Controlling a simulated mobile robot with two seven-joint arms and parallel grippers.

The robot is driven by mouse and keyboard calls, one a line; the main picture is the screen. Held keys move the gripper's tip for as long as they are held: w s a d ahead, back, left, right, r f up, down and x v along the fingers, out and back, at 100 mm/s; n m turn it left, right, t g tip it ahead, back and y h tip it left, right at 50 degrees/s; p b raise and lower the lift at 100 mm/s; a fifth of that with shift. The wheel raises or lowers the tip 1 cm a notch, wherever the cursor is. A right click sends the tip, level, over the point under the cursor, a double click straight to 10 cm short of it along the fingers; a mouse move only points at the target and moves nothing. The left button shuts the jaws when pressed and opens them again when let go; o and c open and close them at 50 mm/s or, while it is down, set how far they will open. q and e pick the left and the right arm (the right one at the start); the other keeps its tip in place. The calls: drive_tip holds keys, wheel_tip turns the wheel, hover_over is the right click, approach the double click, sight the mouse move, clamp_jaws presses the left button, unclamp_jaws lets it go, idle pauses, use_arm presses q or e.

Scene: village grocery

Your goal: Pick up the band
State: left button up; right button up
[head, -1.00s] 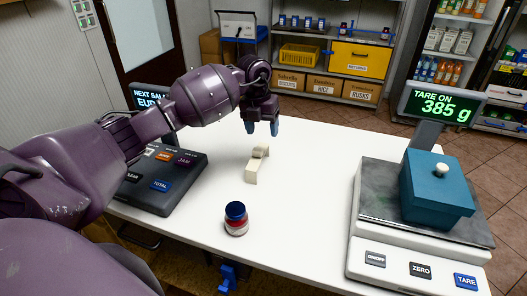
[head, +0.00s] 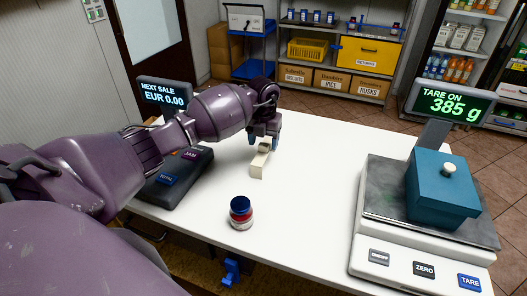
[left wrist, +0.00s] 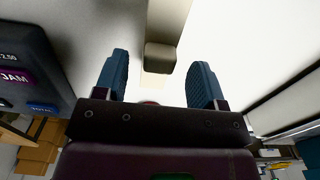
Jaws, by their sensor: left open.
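A cream, block-like piece (head: 258,168) with a raised far end lies on the white table (head: 310,190). I cannot make out a separate band on it. My left gripper (head: 263,142) is open, pointing down over the raised far end. In the left wrist view the long cream piece (left wrist: 168,18) runs in from the top, and its raised end (left wrist: 160,57) lies between the two spread blue fingers of the left gripper (left wrist: 159,66). I see no contact. A small reddish spot shows at the palm edge, too hidden to name. My right gripper is not in view.
A jar with a blue lid (head: 240,212) stands nearer me. The till (head: 176,180) is at the left, close to my left arm. A scale (head: 376,256) carrying a teal lidded box (head: 440,190) stands at the right. The table between jar and scale is clear.

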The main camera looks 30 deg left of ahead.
use_arm(q)
drive_tip(key=shift+f, duration=0.9)
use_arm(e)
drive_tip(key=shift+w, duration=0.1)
use_arm(q)
drive_tip(key=c, duration=1)
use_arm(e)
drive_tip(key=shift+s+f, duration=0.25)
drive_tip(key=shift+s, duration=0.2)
use_arm(q)
drive_tip(key=shift+r, duration=0.1)
